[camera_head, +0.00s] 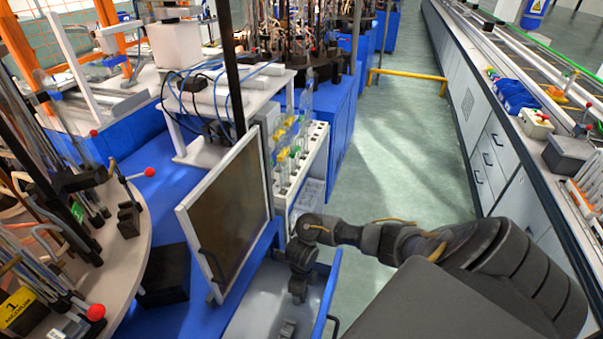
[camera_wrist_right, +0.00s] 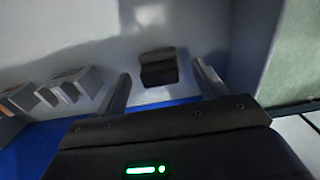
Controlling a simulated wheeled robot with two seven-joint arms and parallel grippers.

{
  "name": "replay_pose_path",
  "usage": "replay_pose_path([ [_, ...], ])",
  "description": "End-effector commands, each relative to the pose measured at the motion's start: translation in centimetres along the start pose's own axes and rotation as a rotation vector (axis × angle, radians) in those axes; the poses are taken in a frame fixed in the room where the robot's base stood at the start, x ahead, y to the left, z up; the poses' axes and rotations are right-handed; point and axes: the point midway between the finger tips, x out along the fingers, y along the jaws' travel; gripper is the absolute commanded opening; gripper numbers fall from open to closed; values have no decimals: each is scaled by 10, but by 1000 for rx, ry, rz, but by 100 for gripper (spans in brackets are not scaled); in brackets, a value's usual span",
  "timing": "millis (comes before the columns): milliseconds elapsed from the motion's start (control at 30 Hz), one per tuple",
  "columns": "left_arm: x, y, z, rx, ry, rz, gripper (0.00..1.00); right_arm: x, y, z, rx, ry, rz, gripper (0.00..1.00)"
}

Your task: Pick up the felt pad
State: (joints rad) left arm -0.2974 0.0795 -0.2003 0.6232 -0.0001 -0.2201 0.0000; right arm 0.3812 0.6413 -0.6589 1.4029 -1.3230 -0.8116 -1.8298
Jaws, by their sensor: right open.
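A small dark block that looks like the felt pad (camera_wrist_right: 158,67) lies on a pale grey surface in the right wrist view. A small dark grey thing (camera_head: 288,328), likely the same pad, shows in the head view on the grey tray or drawer floor (camera_head: 256,292). My right gripper (camera_head: 298,297) hangs over this floor, pointing down, a little beyond the pad. In the wrist view my right gripper (camera_wrist_right: 161,76) has its fingers apart on either side of the pad's image, with nothing held. The gap in height is hard to judge. My left gripper is out of view.
Several small pale blocks (camera_wrist_right: 77,82) stand left of the pad in the wrist view. A framed dark panel (camera_head: 230,210) rises left of my right gripper. A white rack (camera_head: 300,165) with coloured-capped pieces stands behind it. The green floor aisle (camera_head: 410,150) is clear.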

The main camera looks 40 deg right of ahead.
Motion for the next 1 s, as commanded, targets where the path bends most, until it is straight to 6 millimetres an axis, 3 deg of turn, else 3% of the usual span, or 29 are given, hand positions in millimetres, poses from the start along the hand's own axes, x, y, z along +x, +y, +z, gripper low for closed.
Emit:
replay_pose_path([
  [100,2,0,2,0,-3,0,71,12,0,0,0,1,-1,71],
  [367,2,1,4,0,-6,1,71,14,0,0,-1,-1,-2,71],
  [733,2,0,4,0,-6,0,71,13,0,0,-1,-1,-2,24],
  [1000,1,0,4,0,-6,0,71,10,-1,1,-1,-2,-2,22],
])
